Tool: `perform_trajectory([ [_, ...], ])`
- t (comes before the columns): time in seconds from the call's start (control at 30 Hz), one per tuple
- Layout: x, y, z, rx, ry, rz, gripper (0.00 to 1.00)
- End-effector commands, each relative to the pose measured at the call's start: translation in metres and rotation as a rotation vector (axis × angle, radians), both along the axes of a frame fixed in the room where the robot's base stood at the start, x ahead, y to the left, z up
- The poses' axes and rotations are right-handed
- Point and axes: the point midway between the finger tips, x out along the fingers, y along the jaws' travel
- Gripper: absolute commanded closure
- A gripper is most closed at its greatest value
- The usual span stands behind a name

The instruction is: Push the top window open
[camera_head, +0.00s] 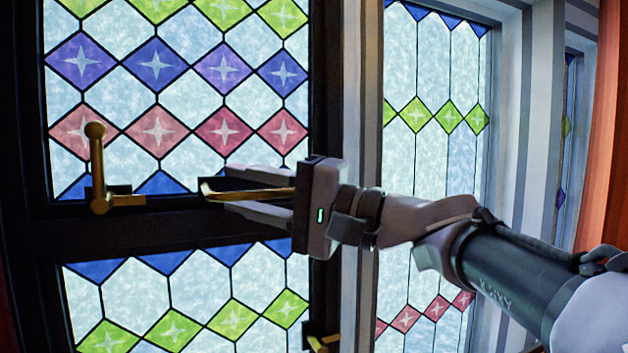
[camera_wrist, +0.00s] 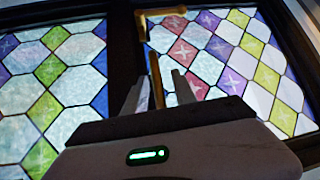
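The top window (camera_head: 190,95) is a stained-glass pane with purple, blue and red diamonds in a dark frame. It looks flush with its frame; whether it is slightly ajar I cannot tell. At its lower edge are an upright brass handle (camera_head: 97,165) at left and a sideways brass handle (camera_head: 225,193) at right. My gripper (camera_head: 230,188) is at the right handle, fingers apart on either side of its bar. In the wrist view, the bar (camera_wrist: 157,78) shows between my fingers (camera_wrist: 160,88), with gaps. The left handle (camera_wrist: 160,12) lies beyond them.
A lower stained-glass window (camera_head: 200,290) sits beneath a dark crossbar (camera_head: 180,228). Another brass handle (camera_head: 322,342) is at the bottom. A tall side window (camera_head: 432,75) and an orange curtain (camera_head: 605,130) are to the right.

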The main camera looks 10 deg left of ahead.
Motion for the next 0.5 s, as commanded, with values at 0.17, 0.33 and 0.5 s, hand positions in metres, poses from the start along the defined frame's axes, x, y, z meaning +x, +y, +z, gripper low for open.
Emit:
perform_trajectory([
  [0.17,-0.0001,-0.0001,-0.0003,0.0,0.0,0.0,0.67],
  [0.33,-0.0001,-0.0002,-0.0003,0.0,0.0,0.0,1.0],
  [0.5,-0.0002,-0.0003,-0.0003,0.0,0.0,0.0,1.0],
])
